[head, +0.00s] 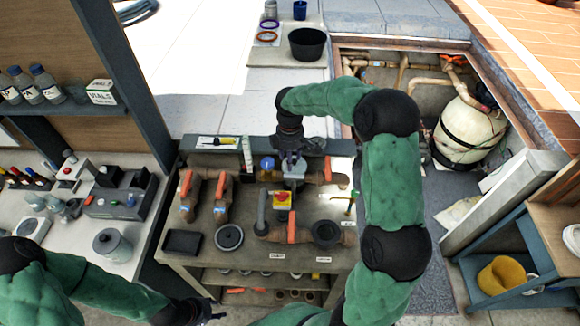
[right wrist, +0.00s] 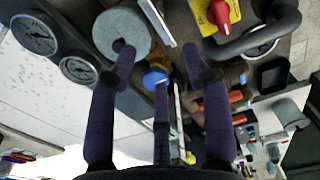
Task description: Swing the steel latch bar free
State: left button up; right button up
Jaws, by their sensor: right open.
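A grey bent bar (head: 262,212) stands on the workbench beside a red knob on a yellow plate (head: 282,198); I cannot tell for certain that it is the steel latch bar. In the right wrist view the bent bar (right wrist: 262,40) curves at upper right, next to the red knob (right wrist: 221,14). My right gripper (head: 292,162) reaches down over the back of the bench. Its fingers (right wrist: 158,62) are spread and empty, near a blue cap (right wrist: 155,78) and a grey cylinder (right wrist: 120,32). My left gripper (head: 198,312) is low at the bench's front left; its fingers are unclear.
Copper pipes with orange handles (head: 188,182) stand on the bench left of the bar. A black tray (head: 182,243) and a round dish (head: 229,237) lie in front. Gauges (right wrist: 35,35) show in the right wrist view. An open pit with a white tank (head: 470,132) lies behind right.

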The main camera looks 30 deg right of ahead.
jog(key=shift+r, duration=1.9)
jog(key=shift+r, duration=0.1)
